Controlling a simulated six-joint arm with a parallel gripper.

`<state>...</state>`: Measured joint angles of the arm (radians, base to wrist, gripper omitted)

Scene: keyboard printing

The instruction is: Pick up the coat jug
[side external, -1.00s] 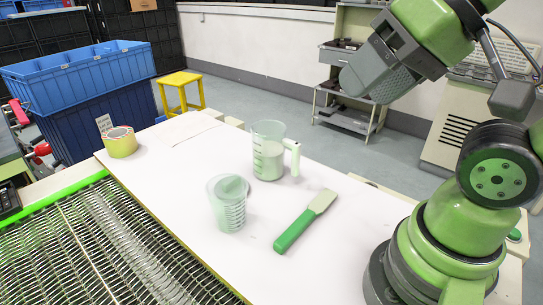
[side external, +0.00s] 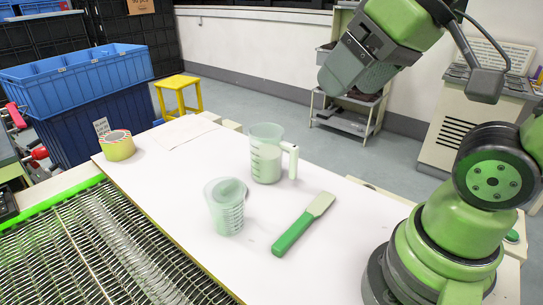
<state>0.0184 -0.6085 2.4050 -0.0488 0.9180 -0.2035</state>
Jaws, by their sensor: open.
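A clear measuring jug (side external: 266,160) with a white handle on its right side stands upright on the white table. It holds pale green contents and has dark scale marks. A clear measuring cup (side external: 227,215) without a visible handle stands in front and to the left of it, also with pale green inside. My gripper (side external: 336,82) is above and to the right of the jug, well clear of it, pointing down and left. It is open and holds nothing; the gap between its fingers is hard to see from this side.
A green-handled spatula (side external: 303,225) lies right of the cup. A yellow tape roll (side external: 118,147) and a white sheet (side external: 183,130) are at the table's far left. A green-edged wire conveyor (side external: 100,250) runs along the front. The table (side external: 170,180) left of the jug is clear.

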